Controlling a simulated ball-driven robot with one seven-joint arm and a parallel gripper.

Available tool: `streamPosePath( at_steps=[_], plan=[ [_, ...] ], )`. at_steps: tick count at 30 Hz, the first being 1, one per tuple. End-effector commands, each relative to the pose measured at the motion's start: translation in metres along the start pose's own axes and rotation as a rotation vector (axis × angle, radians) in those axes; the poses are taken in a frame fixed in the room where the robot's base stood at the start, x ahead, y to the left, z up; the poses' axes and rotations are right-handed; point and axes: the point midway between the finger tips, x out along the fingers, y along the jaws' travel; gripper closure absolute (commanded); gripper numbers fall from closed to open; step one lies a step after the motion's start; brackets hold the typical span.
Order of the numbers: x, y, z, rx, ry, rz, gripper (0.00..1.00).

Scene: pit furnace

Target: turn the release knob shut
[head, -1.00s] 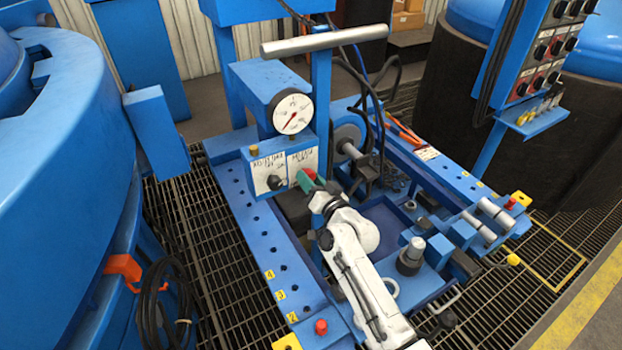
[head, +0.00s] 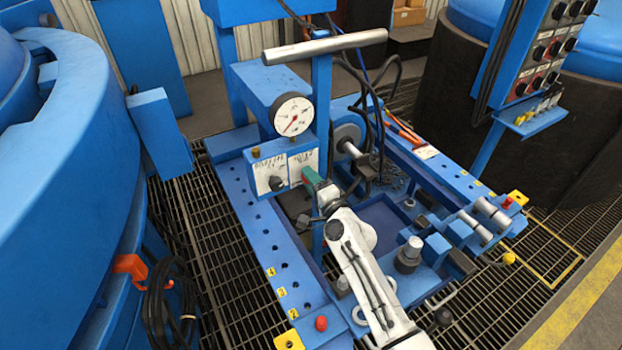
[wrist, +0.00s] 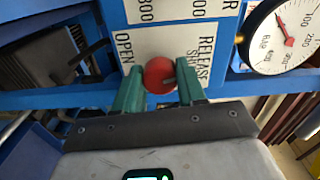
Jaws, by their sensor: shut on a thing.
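In the wrist view the round red release knob (wrist: 160,75) sits on a white label plate (wrist: 172,43) with OPEN to its left and RELEASE and SHUT wording to its right. My gripper (wrist: 161,83) has green fingers on both sides of the knob and is shut on it. A dark notch shows on the knob's right part. In the head view my gripper (head: 309,178) reaches the right-hand white plate on the blue block. The red knob is hidden there by the fingers.
A round pressure gauge (head: 292,115) stands just above the plates, also seen in the wrist view (wrist: 284,38). A black knob (head: 277,183) sits on the left plate. A grey crossbar (head: 324,46) runs above. Dark cables (head: 375,120) hang to the right.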

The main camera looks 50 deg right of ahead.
Motion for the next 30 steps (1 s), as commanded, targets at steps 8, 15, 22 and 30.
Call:
streamPosePath(
  at_steps=[8, 15, 22, 30],
  plan=[
    [-0.0005, 0.0001, -0.0011, 0.178, 0.002, 0.002, 0.91],
    [-0.0006, 0.0007, -0.0011, 0.259, 0.002, 0.002, 0.91],
    [-0.0006, 0.0012, -0.0012, 0.284, 0.002, 0.002, 0.91],
    [-0.0007, 0.0014, -0.0012, 0.285, 0.002, 0.003, 0.91]
  ],
)
